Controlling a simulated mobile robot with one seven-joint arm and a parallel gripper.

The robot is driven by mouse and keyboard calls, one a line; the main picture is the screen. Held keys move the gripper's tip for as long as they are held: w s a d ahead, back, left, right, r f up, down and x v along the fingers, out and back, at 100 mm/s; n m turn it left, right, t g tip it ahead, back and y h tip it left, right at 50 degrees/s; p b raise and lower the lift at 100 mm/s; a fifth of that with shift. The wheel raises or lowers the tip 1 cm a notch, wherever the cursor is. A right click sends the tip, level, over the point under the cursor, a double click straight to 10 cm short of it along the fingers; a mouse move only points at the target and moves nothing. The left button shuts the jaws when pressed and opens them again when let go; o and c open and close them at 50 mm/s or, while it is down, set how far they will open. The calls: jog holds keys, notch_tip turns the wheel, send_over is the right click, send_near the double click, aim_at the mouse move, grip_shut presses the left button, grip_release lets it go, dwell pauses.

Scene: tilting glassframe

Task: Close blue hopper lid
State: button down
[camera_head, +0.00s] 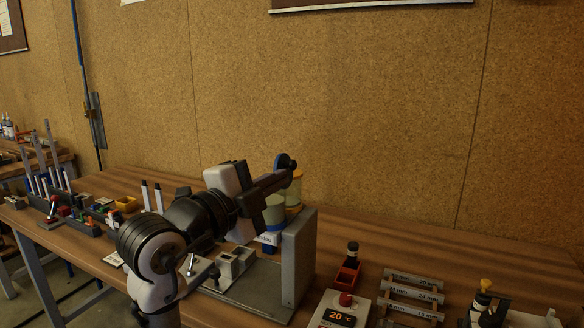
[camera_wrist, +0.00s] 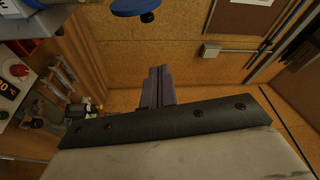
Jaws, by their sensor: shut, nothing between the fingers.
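The blue lid (camera_head: 286,161) shows as a dark blue disc near my gripper's tip in the head view; it looks tilted up. In the wrist view the blue lid (camera_wrist: 132,6) is at the top edge, with a small round dark blue part below it. My gripper (camera_head: 278,180) is shut and empty, reaching over the hoppers. In the wrist view its fingers (camera_wrist: 156,82) are together, apart from the lid in the picture. A pale greenish hopper (camera_head: 274,211) and a yellow-topped one (camera_head: 295,188) stand behind the gripper, partly hidden. I cannot tell whether the lid is touched.
A grey upright plate (camera_head: 300,262) stands right of the hoppers on the wooden table (camera_head: 400,250). A temperature box (camera_head: 341,312), a small red-based bottle (camera_head: 349,268) and a labelled rack (camera_head: 412,295) stand further right. Pens and small bins are at left. A cork wall is behind.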

jog(key=d+f+p+x, duration=0.1)
jog(key=p+x, duration=0.3)
jog(key=x, duration=0.6)
jog(key=a, duration=0.2)
jog(key=w+a+p, duration=0.1)
jog(key=a, duration=0.1)
jog(key=shift+w+f+p, duration=0.2)
jog(key=shift+f+p, duration=0.05)
jog(key=shift+p, duration=0.05)
